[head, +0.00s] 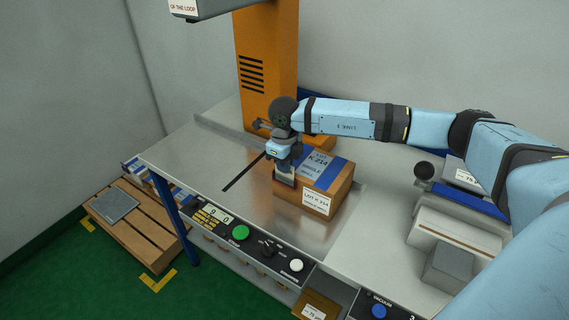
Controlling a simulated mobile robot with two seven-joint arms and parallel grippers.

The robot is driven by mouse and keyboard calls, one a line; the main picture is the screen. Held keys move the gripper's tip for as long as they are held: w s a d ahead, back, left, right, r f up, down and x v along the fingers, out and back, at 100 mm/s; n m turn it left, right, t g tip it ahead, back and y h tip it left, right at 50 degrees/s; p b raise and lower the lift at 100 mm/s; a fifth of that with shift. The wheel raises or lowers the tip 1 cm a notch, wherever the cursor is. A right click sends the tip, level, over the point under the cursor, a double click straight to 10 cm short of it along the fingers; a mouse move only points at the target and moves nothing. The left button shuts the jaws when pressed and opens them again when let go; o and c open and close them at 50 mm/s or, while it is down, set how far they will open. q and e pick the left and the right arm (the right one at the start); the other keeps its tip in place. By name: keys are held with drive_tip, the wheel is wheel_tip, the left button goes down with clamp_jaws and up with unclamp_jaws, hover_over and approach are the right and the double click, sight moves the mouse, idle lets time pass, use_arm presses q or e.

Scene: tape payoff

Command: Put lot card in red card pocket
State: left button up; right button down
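My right gripper (284,178) points down at the left end of a brown carton (340,192) on the metal table. Its fingertips are small and partly hidden, so I cannot tell whether they are open, shut or touching the carton. I cannot tell whether this label or the panel is the lot card. I see no red card pocket. My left gripper is not in view.
An orange column (268,62) stands behind the carton. A control panel (250,243) with green and white buttons runs along the table's front edge. Grey blocks (450,266) stand at the right. A wooden pallet (138,232) lies on the floor at left. The table left of the carton is mostly clear.

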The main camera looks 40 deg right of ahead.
drive_tip(key=c, duration=1.8)
unclamp_jaws()
drive_tip(key=shift+f, duration=0.2)
drive_tip(key=o, duration=0.4)
drive_tip(key=shift+r, duration=0.45)
wheel_tip(320, 180, up, 12)
drive_tip(key=shift+f+b, duration=0.2)
drive_tip(key=shift+b, duration=0.6)
drive_tip(key=shift+f, duration=0.1)
